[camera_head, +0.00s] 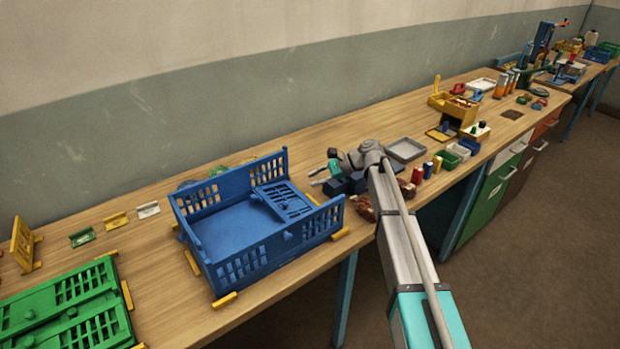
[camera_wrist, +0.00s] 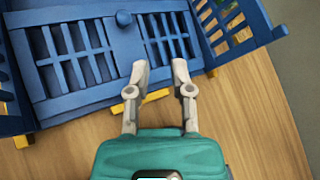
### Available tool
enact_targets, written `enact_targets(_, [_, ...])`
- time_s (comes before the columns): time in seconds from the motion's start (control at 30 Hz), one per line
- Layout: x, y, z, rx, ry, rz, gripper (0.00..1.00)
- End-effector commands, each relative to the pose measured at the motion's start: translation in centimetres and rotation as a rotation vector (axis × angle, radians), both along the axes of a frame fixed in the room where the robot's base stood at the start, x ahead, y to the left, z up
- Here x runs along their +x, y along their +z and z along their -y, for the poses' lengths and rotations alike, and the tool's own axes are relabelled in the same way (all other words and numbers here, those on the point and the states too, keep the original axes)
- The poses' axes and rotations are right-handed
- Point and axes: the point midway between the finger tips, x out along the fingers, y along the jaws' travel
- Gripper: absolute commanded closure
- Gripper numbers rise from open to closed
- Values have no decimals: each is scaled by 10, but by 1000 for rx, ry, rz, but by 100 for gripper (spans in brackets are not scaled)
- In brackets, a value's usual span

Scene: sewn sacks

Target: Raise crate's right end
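The blue crate (camera_head: 236,222) stands on the bench with its long back and front walls upright. Its right end panel (camera_head: 283,202), slotted, lies folded down flat inside the crate. In the wrist view the panel (camera_wrist: 102,55) lies between two upright walls, with a round knob (camera_wrist: 124,18) near its far edge. My gripper (camera_head: 318,176) is just right of the crate. In the wrist view my gripper (camera_wrist: 159,67) is open and empty, its fingertips overlapping the panel's near edge. I cannot tell how high above it they are.
Yellow stops (camera_head: 341,234) sit around the crate. Green folded panels (camera_head: 65,300) lie at the left front. Small green, yellow and white holders (camera_head: 116,220) stand behind them. A grey tray (camera_head: 405,150), cans and bins are to the right of my arm.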

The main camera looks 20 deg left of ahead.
Motion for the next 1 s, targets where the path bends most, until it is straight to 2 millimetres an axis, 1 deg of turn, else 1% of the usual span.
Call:
enact_targets(0.47, [-1,0,-1,1,3,-1,58])
enact_targets(0.57, [-3,-1,3,-5,3,10,58])
enact_targets(0.63, [-6,-4,12,-17,5,32,58])
enact_targets(0.67, [-8,-5,17,-23,6,45,58])
enact_targets(0.77, [-15,-13,42,-60,13,109,58])
enact_targets(0.87, [-26,-25,78,-115,29,199,58])
enact_targets(0.9, [-32,-30,95,-144,40,241,58])
enact_targets(0.97, [-41,-38,123,-191,61,306,58])
enact_targets(1.0, [-49,-43,142,-225,80,351,58])
